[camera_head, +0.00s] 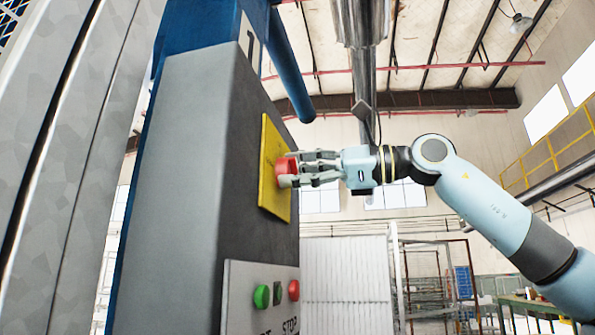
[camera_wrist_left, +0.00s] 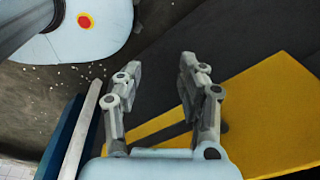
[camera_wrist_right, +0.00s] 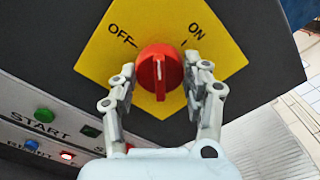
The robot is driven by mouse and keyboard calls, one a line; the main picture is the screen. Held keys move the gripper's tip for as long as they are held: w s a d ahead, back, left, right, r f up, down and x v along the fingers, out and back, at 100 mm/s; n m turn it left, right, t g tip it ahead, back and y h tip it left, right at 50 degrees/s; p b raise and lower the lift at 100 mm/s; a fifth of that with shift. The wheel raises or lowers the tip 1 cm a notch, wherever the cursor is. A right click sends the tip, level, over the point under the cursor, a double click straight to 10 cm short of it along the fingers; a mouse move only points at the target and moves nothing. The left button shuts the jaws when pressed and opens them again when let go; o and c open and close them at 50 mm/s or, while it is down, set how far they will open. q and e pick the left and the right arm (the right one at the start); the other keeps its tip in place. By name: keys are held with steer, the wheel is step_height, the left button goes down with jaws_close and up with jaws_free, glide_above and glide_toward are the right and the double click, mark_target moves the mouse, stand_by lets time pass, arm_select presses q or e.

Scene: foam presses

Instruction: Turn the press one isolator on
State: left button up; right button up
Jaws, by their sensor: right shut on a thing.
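The isolator is a red rotary knob (camera_head: 286,164) on a yellow plate (camera_head: 270,198) on the grey side of the press marked 1 (camera_head: 205,160). My right gripper (camera_head: 302,168) is shut on the knob from the right. In the right wrist view the knob (camera_wrist_right: 152,72) sits between the two fingers (camera_wrist_right: 165,84). OFF is printed at its upper left and ON at its upper right. Its raised bar with a white line stands about upright in that picture, between the two marks. My left gripper (camera_wrist_left: 160,66) is open and empty, in its own wrist view only.
Below the plate is a panel with a green START button (camera_head: 261,296) and a red STOP button (camera_head: 293,290). In the left wrist view a yellow surface (camera_wrist_left: 265,115) lies beyond the fingers. Open hall lies to the right.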

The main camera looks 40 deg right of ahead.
mark_target(277, 123)
steer(key=m, duration=0.4)
steer(key=shift+m, duration=0.3)
steer(key=m+p, duration=0.1)
steer(key=m, duration=0.3)
steer(key=shift+m, duration=0.3)
steer(key=o, duration=1.2)
steer(key=shift+c, duration=0.2)
step_height(277, 123, up, 10)
steer(key=shift+f, duration=0.1)
